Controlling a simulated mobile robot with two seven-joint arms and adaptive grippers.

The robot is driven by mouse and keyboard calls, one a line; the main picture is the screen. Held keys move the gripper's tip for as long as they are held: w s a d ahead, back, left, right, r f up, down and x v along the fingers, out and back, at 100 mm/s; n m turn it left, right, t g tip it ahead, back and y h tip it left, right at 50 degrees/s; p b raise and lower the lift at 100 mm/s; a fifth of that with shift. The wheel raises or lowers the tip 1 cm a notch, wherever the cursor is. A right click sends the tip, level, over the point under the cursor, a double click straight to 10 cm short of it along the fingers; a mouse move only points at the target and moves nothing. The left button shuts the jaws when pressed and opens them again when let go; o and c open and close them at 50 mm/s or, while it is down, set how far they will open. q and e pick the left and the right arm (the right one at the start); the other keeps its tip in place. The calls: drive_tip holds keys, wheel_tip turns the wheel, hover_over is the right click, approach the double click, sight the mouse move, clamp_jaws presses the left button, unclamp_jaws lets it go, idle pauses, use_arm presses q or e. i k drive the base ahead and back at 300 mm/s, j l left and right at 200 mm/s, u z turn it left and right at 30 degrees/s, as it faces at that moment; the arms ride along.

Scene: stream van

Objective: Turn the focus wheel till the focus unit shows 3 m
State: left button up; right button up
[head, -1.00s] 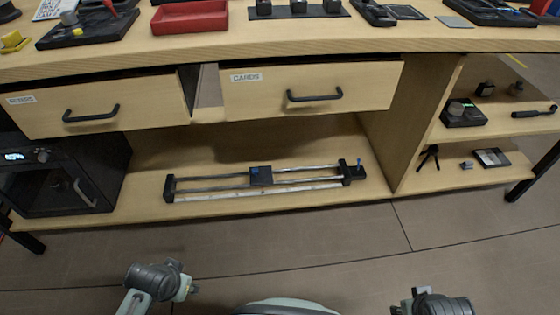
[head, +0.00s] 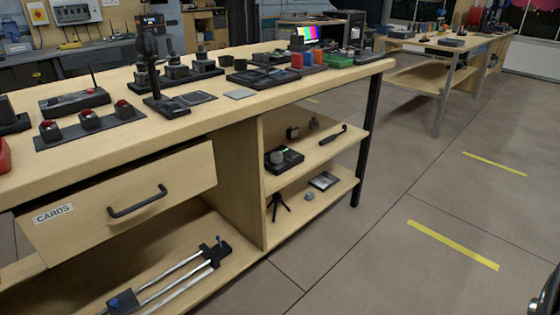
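I cannot tell for sure which device is the focus unit, and no 3 m reading can be read. A black unit with a pale round knob (head: 284,158) stands on the upper side shelf under the table. A small dark screen on an upright stand (head: 150,24) is on the tabletop; its lit marks are too small to read. Neither of my grippers shows clearly in the head view.
The wooden table (head: 215,112) bears several black devices and button boxes. Its cards drawer (head: 120,195) sticks out. A slider rail (head: 180,275) lies on the low shelf. A dark curved thing (head: 545,297) shows at the lower right edge. The floor (head: 400,190) at right is clear.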

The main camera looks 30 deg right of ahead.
sight(275, 158)
drive_tip(key=i+l+z, duration=0.1)
drive_tip(key=z, duration=0.25)
drive_tip(key=i+z, duration=0.35)
drive_tip(key=z, duration=0.35)
drive_tip(key=i+l+u, duration=0.1)
drive_tip(key=l, duration=0.25)
drive_tip(key=i+l+u, duration=0.15)
drive_tip(key=l, duration=0.25)
drive_tip(key=i+l+u, duration=0.1)
drive_tip(key=l, duration=0.25)
drive_tip(key=l+u, duration=0.15)
drive_tip(key=l, duration=0.25)
drive_tip(key=i, duration=0.05)
